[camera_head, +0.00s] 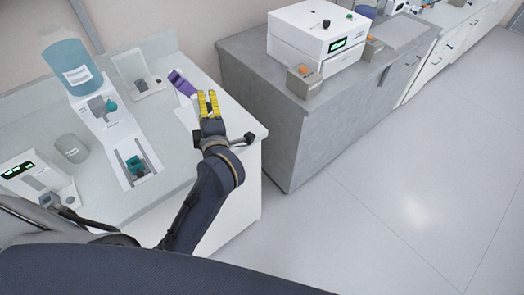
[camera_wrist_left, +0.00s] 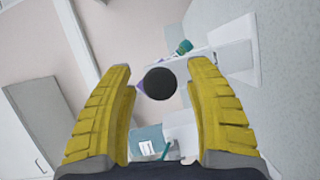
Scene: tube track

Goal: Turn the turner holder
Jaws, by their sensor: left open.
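The turner holder appears to be the purple piece (camera_head: 182,83) on a pale stand at the back right of the white bench. In the left wrist view, a dark round knob (camera_wrist_left: 160,83) with a bit of purple behind it shows between my fingers. My left gripper (camera_head: 208,103) has yellow fingers and is open, just right of the purple piece. It also shows in the left wrist view (camera_wrist_left: 163,115), its fingers on either side of the knob. I cannot tell whether they touch it. My right gripper is not in view.
A grey cabinet (camera_head: 290,125) with a white machine (camera_head: 312,38) stands to the right.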

